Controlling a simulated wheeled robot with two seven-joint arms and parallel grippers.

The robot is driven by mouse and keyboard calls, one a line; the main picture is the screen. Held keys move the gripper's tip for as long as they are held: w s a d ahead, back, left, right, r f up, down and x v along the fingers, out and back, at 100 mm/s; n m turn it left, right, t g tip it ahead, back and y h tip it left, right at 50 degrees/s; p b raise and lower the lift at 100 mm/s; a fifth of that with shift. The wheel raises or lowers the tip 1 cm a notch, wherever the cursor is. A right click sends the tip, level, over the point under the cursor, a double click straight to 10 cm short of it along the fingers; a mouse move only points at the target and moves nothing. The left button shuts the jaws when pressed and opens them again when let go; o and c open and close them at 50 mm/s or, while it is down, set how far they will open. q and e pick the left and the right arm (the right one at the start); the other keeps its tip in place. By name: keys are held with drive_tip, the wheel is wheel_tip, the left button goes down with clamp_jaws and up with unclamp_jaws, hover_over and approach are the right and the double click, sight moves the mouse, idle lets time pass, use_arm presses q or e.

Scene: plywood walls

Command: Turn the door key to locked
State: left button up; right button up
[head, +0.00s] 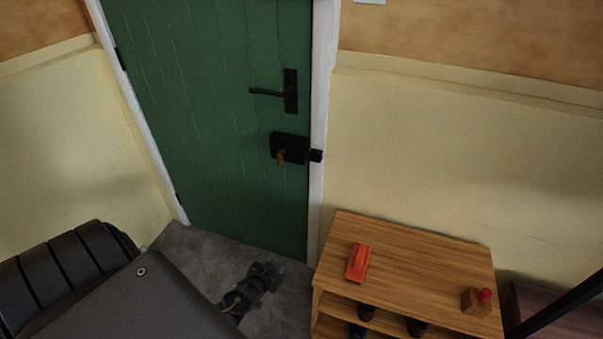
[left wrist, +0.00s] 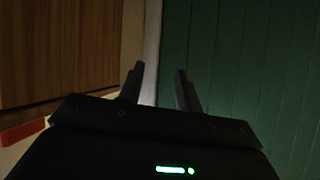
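The green door (head: 215,110) stands closed in its white frame in the head view. A brass-coloured key (head: 281,157) sits in the black lock box (head: 289,147), below the black lever handle (head: 272,92). A black keeper (head: 316,155) is on the frame beside the lock. My left gripper (head: 268,274) is low in front of the door, below the key and apart from it. In the left wrist view its two fingers (left wrist: 160,86) are spread with nothing between them, and the door (left wrist: 240,70) fills the right side. My right gripper does not show.
A wooden shoe shelf (head: 425,255) stands right of the door against the cream wall. On it are a red object (head: 358,262) and a small wooden block with a red knob (head: 478,299). Dark shoes (head: 417,327) sit underneath.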

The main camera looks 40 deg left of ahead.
use_arm(q)
drive_tip(key=w+a+r+t+y+b, duration=0.1)
drive_tip(key=w+a+r+t+b, duration=0.25)
drive_tip(key=w+r, duration=0.2)
drive_tip(key=n+t+y+b, duration=0.3)
drive_tip(key=t+b, duration=0.3)
drive_tip(key=t, duration=0.1)
approach(278, 160)
drive_tip(key=shift+g, duration=0.25)
drive_tip(key=x, duration=1.2)
drive_tip(key=shift+s+r, duration=0.1)
drive_tip(key=shift+r, duration=0.05)
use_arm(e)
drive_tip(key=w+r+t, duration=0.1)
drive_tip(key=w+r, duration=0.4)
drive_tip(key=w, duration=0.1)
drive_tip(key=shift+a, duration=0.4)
use_arm(q)
drive_tip(key=shift+c, duration=0.4)
clamp_jaws()
